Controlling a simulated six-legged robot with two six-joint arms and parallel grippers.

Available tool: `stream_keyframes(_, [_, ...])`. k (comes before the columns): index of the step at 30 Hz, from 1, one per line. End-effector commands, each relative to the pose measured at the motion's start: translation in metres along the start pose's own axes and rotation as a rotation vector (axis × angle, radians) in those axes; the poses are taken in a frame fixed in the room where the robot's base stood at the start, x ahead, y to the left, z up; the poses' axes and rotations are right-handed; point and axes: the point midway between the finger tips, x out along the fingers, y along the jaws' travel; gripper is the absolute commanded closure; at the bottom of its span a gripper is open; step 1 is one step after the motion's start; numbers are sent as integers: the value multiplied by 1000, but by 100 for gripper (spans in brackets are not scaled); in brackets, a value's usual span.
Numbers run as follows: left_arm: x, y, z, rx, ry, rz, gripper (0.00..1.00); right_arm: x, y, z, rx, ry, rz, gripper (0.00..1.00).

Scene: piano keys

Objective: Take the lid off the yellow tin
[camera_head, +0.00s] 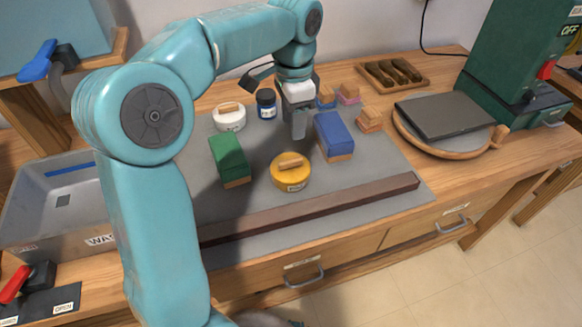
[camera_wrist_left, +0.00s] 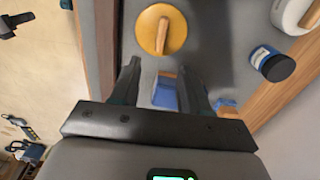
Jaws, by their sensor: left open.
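The yellow tin (camera_head: 290,175) sits on the grey mat (camera_head: 330,185) near the front. Its round yellow lid (camera_wrist_left: 151,38), with a wooden bar handle (camera_head: 290,163), is on top. My left gripper (camera_head: 298,135) is open and empty, pointing down behind the tin and apart from it. In the left wrist view the lid lies ahead of the two dark fingers (camera_wrist_left: 165,85), with the handle (camera_wrist_left: 162,36) in sight. My right gripper is not in view.
A green block (camera_head: 229,155) stands left of the tin and a blue block (camera_head: 334,132) right of it. A white tin (camera_head: 229,117) and dark blue jar (camera_head: 266,104) stand behind. A brown bar (camera_head: 310,208) lies in front.

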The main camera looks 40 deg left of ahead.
Motion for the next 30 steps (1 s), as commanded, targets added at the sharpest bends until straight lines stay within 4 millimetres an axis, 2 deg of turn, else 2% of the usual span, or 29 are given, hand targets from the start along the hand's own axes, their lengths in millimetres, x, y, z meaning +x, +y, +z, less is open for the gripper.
stream_keyframes(1, [16,1,1,0,-4,3,54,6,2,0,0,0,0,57])
stream_keyframes(6, [49,2,0,-1,-3,2,54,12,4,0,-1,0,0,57])
stream_keyframes(14, [71,0,-1,0,-2,1,54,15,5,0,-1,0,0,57])
stream_keyframes(21, [109,-2,1,0,-3,2,54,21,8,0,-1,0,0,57])
stream_keyframes(30, [115,-2,0,0,0,0,54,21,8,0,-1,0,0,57])
